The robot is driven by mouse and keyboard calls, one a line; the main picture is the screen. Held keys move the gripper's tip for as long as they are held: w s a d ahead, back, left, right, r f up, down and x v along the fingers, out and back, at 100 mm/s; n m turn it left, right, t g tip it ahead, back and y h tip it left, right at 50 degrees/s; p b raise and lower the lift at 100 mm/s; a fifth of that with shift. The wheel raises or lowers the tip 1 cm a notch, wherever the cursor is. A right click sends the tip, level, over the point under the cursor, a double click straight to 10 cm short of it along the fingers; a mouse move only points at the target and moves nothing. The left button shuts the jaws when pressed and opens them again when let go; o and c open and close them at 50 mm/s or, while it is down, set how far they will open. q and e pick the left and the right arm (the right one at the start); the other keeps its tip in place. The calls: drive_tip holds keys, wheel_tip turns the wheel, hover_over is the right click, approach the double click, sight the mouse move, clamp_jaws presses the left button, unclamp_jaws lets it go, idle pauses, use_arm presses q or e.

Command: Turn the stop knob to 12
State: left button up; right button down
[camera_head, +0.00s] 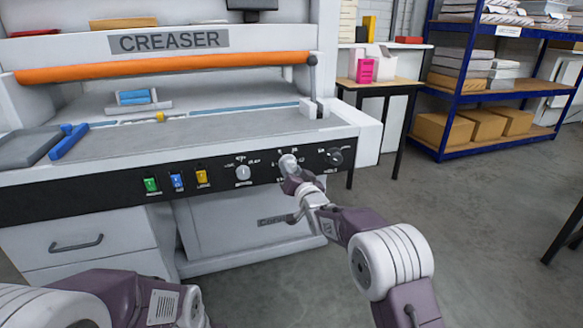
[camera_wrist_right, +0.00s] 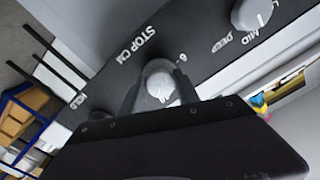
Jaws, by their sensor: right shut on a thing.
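The stop knob (camera_head: 288,163) is a pale round knob on the creaser's black front panel. In the right wrist view the knob (camera_wrist_right: 160,80) sits by the label "STOP CM", with a 6 beside it; other scale numbers are mostly hidden and I cannot read where its pointer stands. My right gripper (camera_head: 292,177) is at the panel, shut on the knob, with a dark finger on each side of it in the right wrist view (camera_wrist_right: 158,92). My left arm shows at the bottom left, but its gripper is out of view.
Left of the stop knob is another pale knob (camera_head: 243,173), marked "MID" and "DEEP". Green (camera_head: 151,185), blue (camera_head: 176,181) and yellow (camera_head: 202,177) switches sit farther left. A dark knob (camera_head: 335,157), labelled "HOLD", is close on the right. A drawer handle (camera_head: 77,243) protrudes below.

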drive_tip(key=m+p, duration=0.2)
drive_tip(key=m, duration=0.4)
drive_tip(key=shift+m, duration=0.4)
idle(0.4)
drive_tip(key=c, duration=0.9)
unclamp_jaws()
drive_tip(key=p+v, duration=0.1)
drive_tip(key=v, duration=0.8)
